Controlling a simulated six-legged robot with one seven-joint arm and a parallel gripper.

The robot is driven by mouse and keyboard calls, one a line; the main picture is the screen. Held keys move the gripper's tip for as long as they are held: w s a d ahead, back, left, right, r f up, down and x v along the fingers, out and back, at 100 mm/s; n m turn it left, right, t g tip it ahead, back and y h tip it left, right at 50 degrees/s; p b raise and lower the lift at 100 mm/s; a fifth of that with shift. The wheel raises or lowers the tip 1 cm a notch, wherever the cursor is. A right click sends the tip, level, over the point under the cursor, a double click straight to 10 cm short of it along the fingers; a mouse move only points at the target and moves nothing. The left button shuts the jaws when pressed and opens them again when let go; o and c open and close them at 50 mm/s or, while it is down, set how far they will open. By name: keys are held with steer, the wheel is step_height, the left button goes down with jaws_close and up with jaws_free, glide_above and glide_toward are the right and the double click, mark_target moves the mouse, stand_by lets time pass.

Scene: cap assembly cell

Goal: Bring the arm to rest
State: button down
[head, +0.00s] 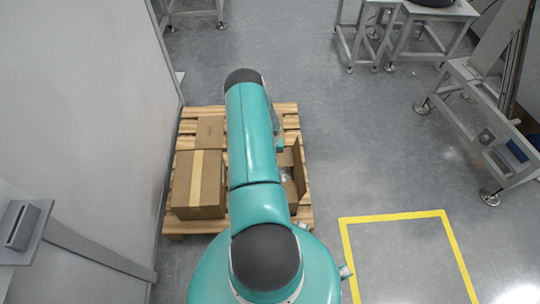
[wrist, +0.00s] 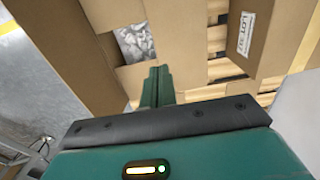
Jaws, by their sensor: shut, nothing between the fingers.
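My gripper (wrist: 156,86) shows in the wrist view with its two green fingers together, shut and empty. It hangs above an open cardboard box (wrist: 75,45) that holds grey-white pieces (wrist: 135,43). In the head view my teal arm stretches forward over the wooden pallet (head: 290,110) and hides its middle. My gripper is hidden behind the arm in that view.
A closed, taped cardboard box (head: 198,183) stands on the pallet's left, and the open box (head: 298,165) is on its right. A wall (head: 90,100) runs along the left. Metal frames (head: 480,110) stand at right. A yellow floor outline (head: 395,217) encloses bare floor.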

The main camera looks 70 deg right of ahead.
steer(key=shift+r, duration=0.6)
